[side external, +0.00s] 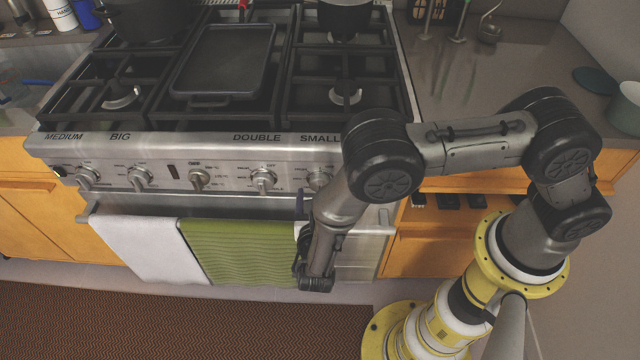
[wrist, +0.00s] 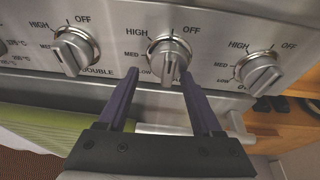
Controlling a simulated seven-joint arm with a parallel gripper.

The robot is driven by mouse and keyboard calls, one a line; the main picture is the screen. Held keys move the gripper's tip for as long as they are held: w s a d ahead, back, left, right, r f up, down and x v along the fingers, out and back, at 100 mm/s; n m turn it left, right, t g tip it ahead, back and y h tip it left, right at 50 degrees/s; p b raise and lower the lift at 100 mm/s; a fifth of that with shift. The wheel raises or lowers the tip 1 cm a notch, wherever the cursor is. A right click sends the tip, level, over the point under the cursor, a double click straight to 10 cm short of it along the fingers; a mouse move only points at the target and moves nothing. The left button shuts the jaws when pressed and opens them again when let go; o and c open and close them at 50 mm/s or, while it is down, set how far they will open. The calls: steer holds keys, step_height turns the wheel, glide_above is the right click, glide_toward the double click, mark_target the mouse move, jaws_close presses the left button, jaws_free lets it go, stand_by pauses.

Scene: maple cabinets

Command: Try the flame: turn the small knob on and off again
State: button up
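The stove's front panel carries a row of silver knobs. The knob below the SMALL label (side external: 318,180) is partly beside my arm in the side view. In the wrist view the middle knob (wrist: 168,56) sits right of the one marked DOUBLE (wrist: 75,50); its own label is hidden. Its grip bar stands nearly upright, near the OFF and HIGH marks. My gripper (wrist: 160,75) is open, with purple fingers pointing at the panel on either side of this knob's lower part. Contact cannot be told. No flame shows at the front right burner (side external: 345,95).
Another knob (wrist: 262,72) stands close on the right. The oven handle (wrist: 160,129) runs below, with a green towel (side external: 240,250) and a white towel (side external: 150,248) hanging from it. A griddle (side external: 225,60) and pots (side external: 345,18) sit on the grates.

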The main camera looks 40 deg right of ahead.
steer(key=shift+w+d+h, duration=0.15)
steer(key=shift+w+d, duration=0.05)
steer(key=shift+d, duration=0.45)
steer(key=shift+w+d+h, duration=0.15)
steer(key=shift+d, duration=0.45)
steer(key=s+a, duration=0.5)
steer(key=a, duration=0.1)
steer(key=shift+s, duration=0.2)
steer(key=s+d+r+m+g, duration=0.1)
steer(key=d+r+m+g, duration=0.35)
steer(key=r+m, duration=0.45)
steer(key=d+r+m+g, duration=0.3)
steer(key=d+r+m, duration=0.3)
steer(key=r, duration=0.5)
steer(key=s+d+r+m+t+y, duration=0.1)
steer(key=s+d+r+m+y, duration=0.3)
steer(key=s, duration=0.4)
steer(key=s+d+r+m+t+y, duration=0.1)
steer(key=s+d+r+m+y, duration=0.3)
steer(key=s+m, duration=0.4)
steer(key=shift+s+r+y, duration=0.15)
steer(key=shift+r+y, duration=0.7)
steer(key=shift+y, duration=0.35)
steer(key=shift+d+t, duration=0.1)
steer(key=shift+t, duration=0.15)
